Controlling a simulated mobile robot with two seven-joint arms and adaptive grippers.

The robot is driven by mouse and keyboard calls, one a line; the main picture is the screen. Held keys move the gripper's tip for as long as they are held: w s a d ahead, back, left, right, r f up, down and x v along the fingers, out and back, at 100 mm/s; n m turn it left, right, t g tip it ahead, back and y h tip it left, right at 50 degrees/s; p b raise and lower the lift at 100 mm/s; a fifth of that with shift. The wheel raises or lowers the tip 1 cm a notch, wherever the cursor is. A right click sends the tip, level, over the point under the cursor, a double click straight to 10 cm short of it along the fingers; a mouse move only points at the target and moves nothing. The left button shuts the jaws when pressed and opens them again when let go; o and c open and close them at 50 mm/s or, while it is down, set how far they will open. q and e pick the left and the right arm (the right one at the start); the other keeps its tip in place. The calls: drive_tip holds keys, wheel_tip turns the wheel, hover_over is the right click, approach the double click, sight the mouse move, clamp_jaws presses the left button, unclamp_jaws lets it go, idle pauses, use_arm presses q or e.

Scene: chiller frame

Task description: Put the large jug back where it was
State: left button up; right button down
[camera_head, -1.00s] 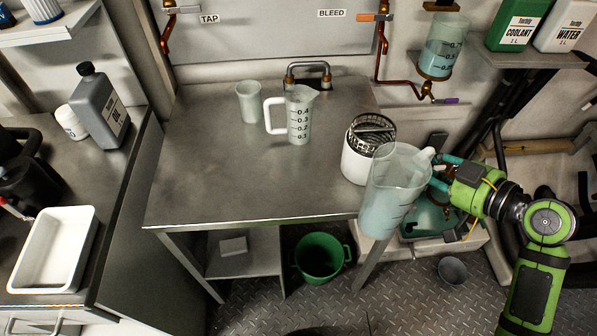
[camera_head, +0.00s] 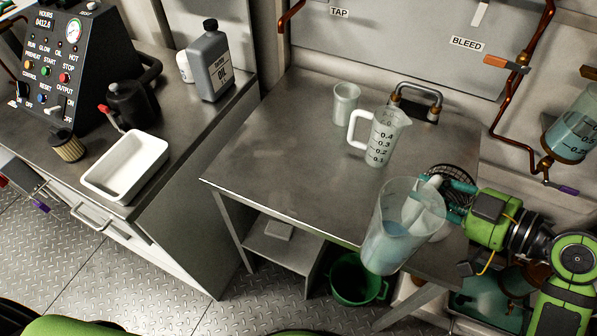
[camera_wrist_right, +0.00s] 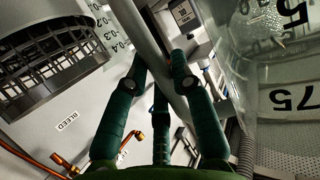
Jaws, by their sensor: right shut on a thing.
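The large jug (camera_head: 388,240) is clear plastic with pale blue liquid in it. It hangs in front of the table's front right edge in the head view, slightly tilted. My right gripper (camera_head: 447,195) is shut on its whitish handle, to the right of the jug. In the right wrist view the teal fingers of my right gripper (camera_wrist_right: 160,72) close around the handle (camera_wrist_right: 146,40), and the marked wall of the large jug (camera_wrist_right: 285,125) fills the right side. My left gripper is not in view.
A smaller measuring jug (camera_head: 381,140) and a cup (camera_head: 345,103) stand on the metal table (camera_head: 285,150). A strainer basket (camera_head: 455,180) is partly hidden behind my gripper. A green bucket (camera_head: 352,282) stands below. The table's left and middle are clear. A white tray (camera_head: 125,168) sits on the left counter.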

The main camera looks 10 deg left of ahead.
drive_tip(key=w+a+f+m+t+h+p, duration=0.2)
drive_tip(key=w+a+m+t+h+p, duration=0.1)
drive_tip(key=w+m+t+h, duration=0.15)
drive_tip(key=w+a+r+m+h+p, duration=0.2)
drive_tip(key=a+r+m+h, duration=0.1)
drive_tip(key=r+m+h, duration=0.3)
drive_tip(key=w+a+f+n+y+p, duration=0.1)
drive_tip(key=w+a+f, duration=0.6)
drive_tip(key=f, duration=0.3)
drive_tip(key=shift+w+a+t, duration=0.35)
drive_tip(key=shift+a, duration=0.2)
